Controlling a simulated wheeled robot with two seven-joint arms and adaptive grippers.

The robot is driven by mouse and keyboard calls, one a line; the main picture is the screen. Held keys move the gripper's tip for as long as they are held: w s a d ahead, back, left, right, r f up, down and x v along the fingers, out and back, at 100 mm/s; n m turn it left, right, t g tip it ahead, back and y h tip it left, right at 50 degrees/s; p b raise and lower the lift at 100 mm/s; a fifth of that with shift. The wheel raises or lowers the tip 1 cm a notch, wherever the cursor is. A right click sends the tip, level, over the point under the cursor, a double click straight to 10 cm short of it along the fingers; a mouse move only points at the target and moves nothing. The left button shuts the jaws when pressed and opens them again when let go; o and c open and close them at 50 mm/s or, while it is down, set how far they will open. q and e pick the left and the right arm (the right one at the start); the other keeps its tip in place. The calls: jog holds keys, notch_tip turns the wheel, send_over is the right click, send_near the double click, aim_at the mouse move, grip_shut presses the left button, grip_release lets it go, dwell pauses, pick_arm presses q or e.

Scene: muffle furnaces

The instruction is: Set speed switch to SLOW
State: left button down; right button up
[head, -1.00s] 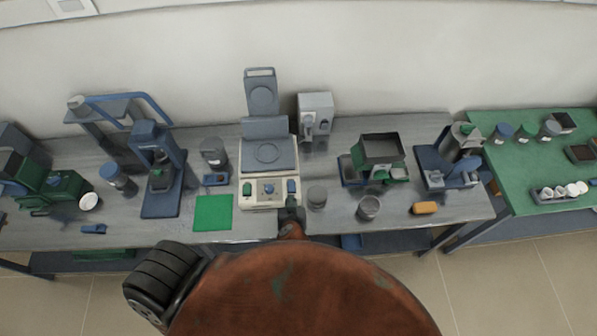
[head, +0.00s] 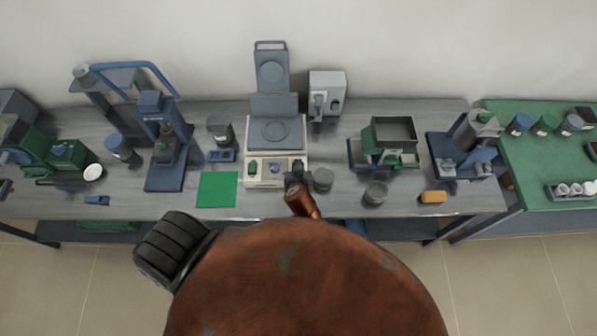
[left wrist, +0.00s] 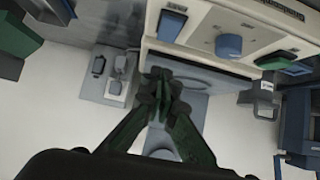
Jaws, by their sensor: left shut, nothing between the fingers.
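The cream control panel (head: 262,182) is at the front of the grey machine on the bench in the head view. It carries a green control (head: 253,168) at left and a blue knob (head: 275,168) in the middle. The right end is partly covered by my left gripper (head: 296,176), which is shut and empty. In the left wrist view the left gripper's fingers (left wrist: 160,88) are together, with the panel (left wrist: 190,50) beyond them. The green control (left wrist: 172,25) and blue knob (left wrist: 228,45) show there. Labels are too small to read; I cannot tell contact.
A grey canister (head: 323,180) stands close right of the gripper, and a metal cup (head: 375,193) farther right. A green mat (head: 217,190) lies left of the panel. A grey box (head: 326,95) stands behind. The bench's front edge is near my arm.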

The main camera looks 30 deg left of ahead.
pick_arm(q)
jog(key=b+x, duration=0.2)
jog(key=x, duration=0.2)
jog(key=shift+s+f, duration=0.15)
jog(key=shift+f, duration=0.1)
jog(key=shift+f+b, duration=0.85)
jog(key=shift+f, duration=0.1)
jog(key=shift+f+b, duration=0.4)
jog(key=shift+f, duration=0.2)
pick_arm(e)
notch_tip(320, 180, down, 6)
jog(key=s, duration=0.2)
jog(key=shift+a+r, duration=0.15)
jog(key=shift+a, duration=0.3)
jog(key=shift+w+d, duration=0.15)
jog(key=shift+d, duration=0.1)
jog(key=shift+d+r, duration=0.1)
jog(key=shift+r, duration=0.05)
